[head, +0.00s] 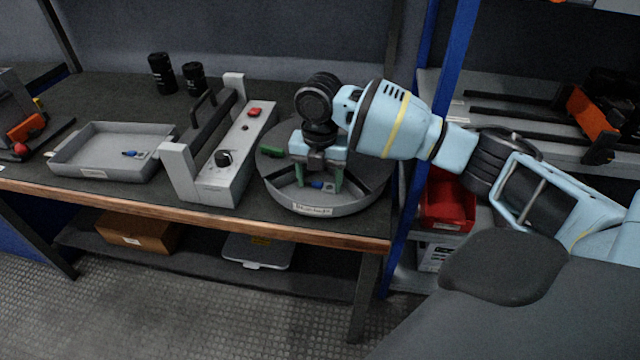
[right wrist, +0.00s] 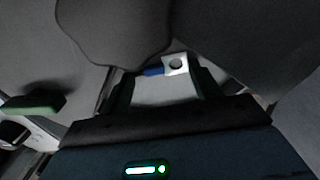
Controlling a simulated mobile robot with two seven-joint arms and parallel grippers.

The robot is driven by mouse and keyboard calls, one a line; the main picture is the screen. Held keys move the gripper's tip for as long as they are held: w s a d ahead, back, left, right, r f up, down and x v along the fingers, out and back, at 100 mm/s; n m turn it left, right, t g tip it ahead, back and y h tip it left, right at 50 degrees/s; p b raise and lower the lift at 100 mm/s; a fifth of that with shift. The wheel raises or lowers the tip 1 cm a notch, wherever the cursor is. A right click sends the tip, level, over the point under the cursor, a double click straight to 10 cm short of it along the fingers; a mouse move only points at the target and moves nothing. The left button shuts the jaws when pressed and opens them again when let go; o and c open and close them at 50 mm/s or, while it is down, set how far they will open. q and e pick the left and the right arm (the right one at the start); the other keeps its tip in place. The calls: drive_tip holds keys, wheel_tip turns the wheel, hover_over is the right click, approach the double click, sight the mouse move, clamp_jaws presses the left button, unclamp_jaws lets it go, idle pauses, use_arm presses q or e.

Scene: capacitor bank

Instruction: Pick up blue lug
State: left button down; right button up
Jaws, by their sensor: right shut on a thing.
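A blue lug (head: 317,185), with a blue sleeve and a flat metal end, is in the round grey tray (head: 330,208) on the bench. My right gripper (head: 319,184) points down into this tray, with its green fingers at either side of the lug. In the right wrist view, the blue lug (right wrist: 165,67) shows its ringed metal end between the fingertips of my right gripper (right wrist: 163,84), which is shut on it. Another small blue lug (head: 130,153) lies in the rectangular grey tray (head: 72,160) at left. My left gripper is not in view.
A green piece (head: 270,151) lies in the round tray's left part. A grey device (head: 235,155) with a black handle, knob and red button stands between the trays. Two black cylinders (head: 162,73) stand behind. A blue rack post (head: 437,110) rises right of the bench.

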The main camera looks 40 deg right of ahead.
sight(320, 184)
wheel_tip(320, 184, up, 10)
drive_tip(key=f+p, duration=0.1)
drive_tip(key=p, duration=0.1)
drive_tip(key=s+a+f+m+p, duration=0.1)
drive_tip(key=m, duration=0.1)
drive_tip(key=s+a+f+m+p, duration=0.1)
drive_tip(key=s+m, duration=0.1)
drive_tip(key=s+a+f+m+p, duration=0.1)
drive_tip(key=a+m+p, duration=0.1)
drive_tip(key=shift+s+a+m, duration=0.1)
drive_tip(key=shift+s+m, duration=0.2)
drive_tip(key=shift+s, duration=0.1)
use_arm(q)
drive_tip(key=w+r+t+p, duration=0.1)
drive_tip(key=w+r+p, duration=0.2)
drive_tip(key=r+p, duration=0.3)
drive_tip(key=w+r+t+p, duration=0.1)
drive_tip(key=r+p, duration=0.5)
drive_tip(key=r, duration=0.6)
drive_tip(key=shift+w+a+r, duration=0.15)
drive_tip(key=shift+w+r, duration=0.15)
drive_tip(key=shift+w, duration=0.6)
use_arm(e)
drive_tip(key=s+a+m, duration=0.4)
drive_tip(key=s+m, duration=0.5)
drive_tip(key=s+a+r+m, duration=0.1)
drive_tip(key=s+a+m, duration=0.4)
drive_tip(key=s+m, duration=0.4)
drive_tip(key=shift+s+a+m, duration=0.15)
drive_tip(key=shift+m, duration=0.45)
